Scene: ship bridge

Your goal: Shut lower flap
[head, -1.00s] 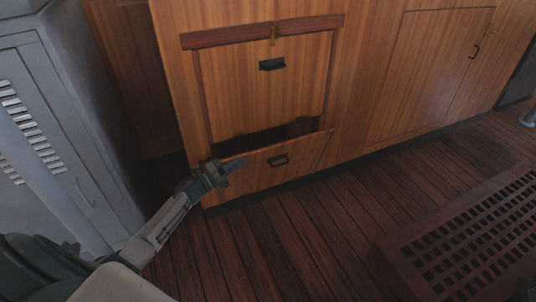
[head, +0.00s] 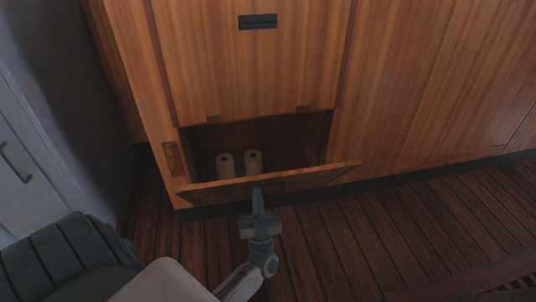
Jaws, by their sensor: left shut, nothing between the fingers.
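The lower flap (head: 310,178) is a wooden panel hinged along its bottom edge, and it stands tilted outward, partly open. The dark compartment behind it shows, with two pale rolls (head: 253,160) inside. My left gripper (head: 258,193) is shut and empty. Its fingertips are at the outer face of the flap, near the middle and just below the top edge; they look to be touching it or very close. The flap's handle is largely hidden behind the fingers. My right gripper is not in view.
The upper flap (head: 240,75) with its black handle (head: 257,21) is closed above the opening. A grey locker (head: 40,130) stands at the left. The plank floor (head: 400,225) in front and to the right is clear.

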